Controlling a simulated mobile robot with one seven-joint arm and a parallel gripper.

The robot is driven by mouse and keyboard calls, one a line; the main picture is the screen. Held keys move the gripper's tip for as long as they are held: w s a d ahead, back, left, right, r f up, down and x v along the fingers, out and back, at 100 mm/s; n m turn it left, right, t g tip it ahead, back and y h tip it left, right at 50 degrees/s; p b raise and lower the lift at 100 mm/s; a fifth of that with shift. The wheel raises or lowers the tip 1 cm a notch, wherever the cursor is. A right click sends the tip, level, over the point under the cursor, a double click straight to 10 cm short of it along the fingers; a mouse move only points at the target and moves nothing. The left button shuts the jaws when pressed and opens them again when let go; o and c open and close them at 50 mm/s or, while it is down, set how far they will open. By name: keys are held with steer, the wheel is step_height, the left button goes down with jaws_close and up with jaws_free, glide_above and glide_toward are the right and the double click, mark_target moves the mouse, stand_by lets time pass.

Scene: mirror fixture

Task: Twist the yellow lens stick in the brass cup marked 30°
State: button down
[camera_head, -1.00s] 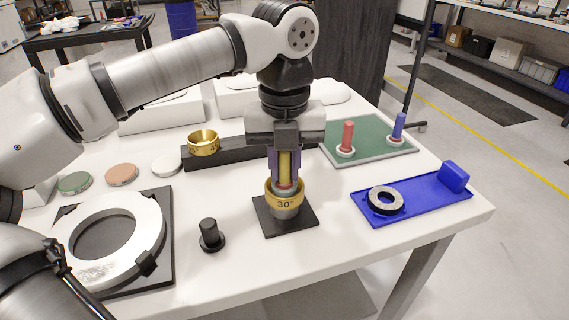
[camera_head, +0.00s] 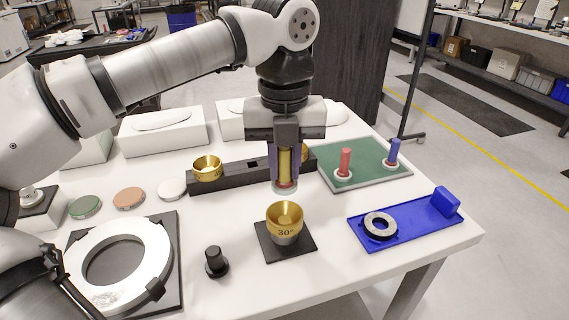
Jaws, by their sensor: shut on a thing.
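My gripper (camera_head: 284,170) is shut on the yellow lens stick (camera_head: 285,162) and holds it upright. The stick's lower end, with a red band and a pale round lens (camera_head: 285,187), hangs above the brass cup marked 30° (camera_head: 285,221). A small gap shows between the lens and the cup's rim. The cup is open at the top, looks empty, and sits on a grey base on a black square plate (camera_head: 302,246). The fingers partly cover the stick.
A black rack (camera_head: 228,181) behind holds another brass cup (camera_head: 207,168) and part of one behind my gripper. Red (camera_head: 345,161) and blue (camera_head: 393,152) sticks stand on a green tray (camera_head: 372,178). A blue fixture (camera_head: 420,224) is right, a black knob (camera_head: 215,261) and ring mirror (camera_head: 157,247) left.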

mark_target(284, 183)
steer(key=shift+f, duration=0.1)
stand_by(0.5)
steer(key=shift+f+b, duration=2.2)
steer(key=shift+f, duration=0.5)
steer(key=shift+f+b, duration=0.6)
steer(key=shift+f, duration=0.1)
steer(key=shift+f+n+b, duration=0.1)
steer(key=shift+n+b, duration=0.4)
steer(key=shift+n, duration=1.8)
